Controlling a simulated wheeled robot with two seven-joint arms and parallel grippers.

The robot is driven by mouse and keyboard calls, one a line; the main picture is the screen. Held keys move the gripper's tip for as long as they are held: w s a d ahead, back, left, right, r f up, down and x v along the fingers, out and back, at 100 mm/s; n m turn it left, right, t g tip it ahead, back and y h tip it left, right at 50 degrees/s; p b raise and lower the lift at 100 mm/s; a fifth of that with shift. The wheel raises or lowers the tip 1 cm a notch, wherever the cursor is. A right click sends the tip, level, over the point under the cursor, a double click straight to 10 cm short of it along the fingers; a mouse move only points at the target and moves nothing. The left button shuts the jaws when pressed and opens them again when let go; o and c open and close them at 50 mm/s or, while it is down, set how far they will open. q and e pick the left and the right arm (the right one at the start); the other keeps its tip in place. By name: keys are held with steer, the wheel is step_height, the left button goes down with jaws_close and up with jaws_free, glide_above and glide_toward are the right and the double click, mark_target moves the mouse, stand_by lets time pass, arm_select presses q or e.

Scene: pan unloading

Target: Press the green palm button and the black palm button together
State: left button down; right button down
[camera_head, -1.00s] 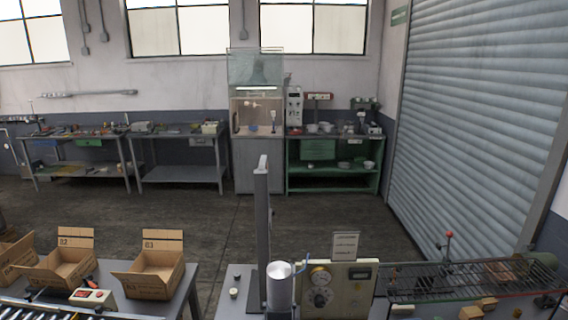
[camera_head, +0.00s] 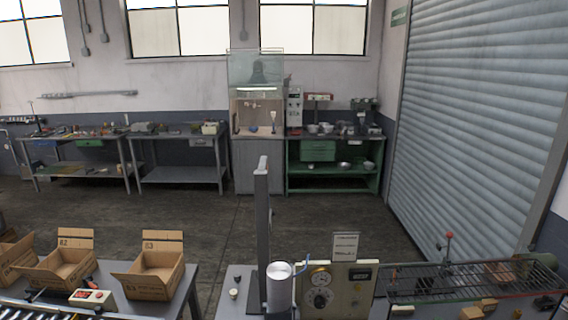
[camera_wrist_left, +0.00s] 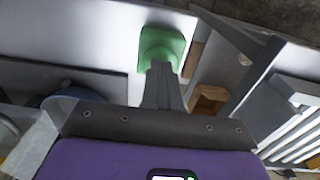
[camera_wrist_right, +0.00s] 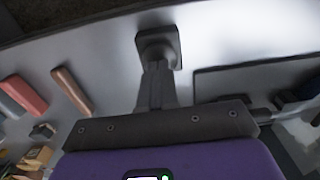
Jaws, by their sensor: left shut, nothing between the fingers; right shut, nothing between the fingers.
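The green palm button (camera_wrist_left: 162,46) shows in the left wrist view on a pale metal surface, straight past the tips of my left gripper (camera_wrist_left: 161,68). The left fingers are shut and empty, and their tips overlap the button's near edge; I cannot tell whether they touch it. The black palm button (camera_wrist_right: 157,44) shows dark grey in the right wrist view on a similar surface, past the tips of my right gripper (camera_wrist_right: 156,68). The right fingers are shut and empty, and their tips overlap its near edge; contact cannot be told. Neither gripper nor either button can be made out in the head view.
In the head view a grey post (camera_head: 263,235) and a metal cylinder (camera_head: 280,285) stand beside a cream control panel (camera_head: 338,291). Open cardboard boxes (camera_head: 150,283) stand at the left, a wire rack (camera_head: 470,280) at the right. Pink and brown blocks (camera_wrist_right: 24,93) lie in the right wrist view.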

steer(key=shift+f, duration=0.7)
steer(key=shift+r, duration=0.25)
stand_by(0.4)
arm_select(q)
steer(key=shift+f, duration=0.15)
arm_select(e)
steer(key=shift+f, duration=0.15)
stand_by(0.8)
arm_select(q)
steer(key=shift+f, duration=0.35)
arm_select(e)
steer(key=shift+f, duration=0.35)
arm_select(q)
steer(key=shift+r, duration=0.1)
arm_select(e)
steer(key=shift+r, duration=0.1)
arm_select(q)
steer(key=shift+r, duration=0.2)
arm_select(e)
steer(key=shift+r, duration=0.2)
arm_select(q)
steer(key=shift+r, duration=0.25)
arm_select(e)
steer(key=shift+r, duration=0.25)
stand_by(1.5)
